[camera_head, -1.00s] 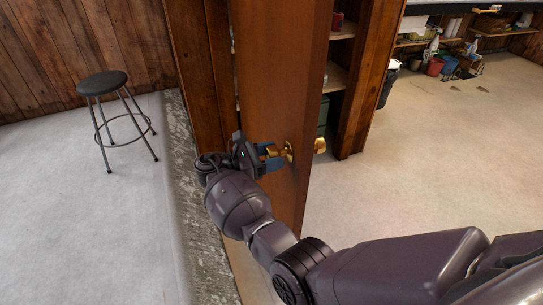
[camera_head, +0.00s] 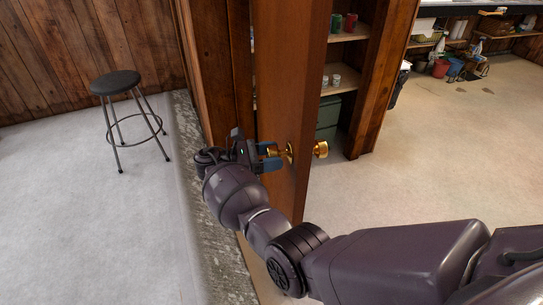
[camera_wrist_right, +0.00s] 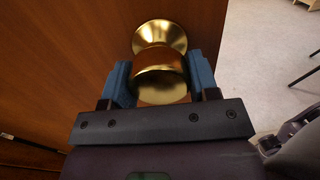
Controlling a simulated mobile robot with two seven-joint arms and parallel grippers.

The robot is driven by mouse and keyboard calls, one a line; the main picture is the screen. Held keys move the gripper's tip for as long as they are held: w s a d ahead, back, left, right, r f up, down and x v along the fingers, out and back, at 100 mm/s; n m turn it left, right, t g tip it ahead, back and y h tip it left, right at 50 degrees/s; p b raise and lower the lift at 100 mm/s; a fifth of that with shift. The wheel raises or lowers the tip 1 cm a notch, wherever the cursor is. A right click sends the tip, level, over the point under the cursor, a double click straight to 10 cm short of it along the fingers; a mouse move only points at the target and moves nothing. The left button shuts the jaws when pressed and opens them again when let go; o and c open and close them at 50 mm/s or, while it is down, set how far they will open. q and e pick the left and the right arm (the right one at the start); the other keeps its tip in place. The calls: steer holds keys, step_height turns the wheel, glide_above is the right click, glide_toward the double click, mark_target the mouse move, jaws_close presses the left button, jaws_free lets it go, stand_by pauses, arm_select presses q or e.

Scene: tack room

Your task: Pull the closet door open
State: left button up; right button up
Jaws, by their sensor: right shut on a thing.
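The closet door (camera_head: 290,80) is a brown wooden panel standing ajar in the middle of the head view, seen nearly edge-on. Closet shelves show to the right of its edge. It has a brass knob (camera_head: 273,152) on its left face and another brass knob (camera_head: 320,149) on its other face. My right gripper (camera_head: 268,157) is shut on the left-face knob. In the right wrist view the round brass knob (camera_wrist_right: 160,78) sits between the two blue finger pads, against the door face (camera_wrist_right: 60,50). My left gripper is out of view.
A closet shelf (camera_head: 345,37) holds red and green cups, with a green bin (camera_head: 327,115) lower down. A stool (camera_head: 117,84) stands at the left. A rough stone strip (camera_head: 205,180) runs beside my right arm. Open floor (camera_head: 430,200) lies at the right.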

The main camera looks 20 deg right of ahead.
steer(key=shift+a, duration=0.1)
stand_by(0.4)
steer(key=o, duration=1.3)
steer(key=shift+c, duration=0.2)
steer(key=shift+r, duration=0.15)
steer(key=shift+r, duration=0.3)
step_height(320, 180, up, 4)
steer(key=shift+r+p, duration=0.25)
steer(key=shift+p, duration=0.8)
steer(key=p, duration=0.4)
glide_toward(294, 84)
steer(key=d, duration=0.1)
steer(key=s+d, duration=0.1)
steer(key=d, duration=0.1)
steer(key=d+f, duration=0.1)
steer(key=shift+s+d, duration=0.15)
steer(key=shift+d, duration=0.2)
steer(key=shift+r, duration=0.5)
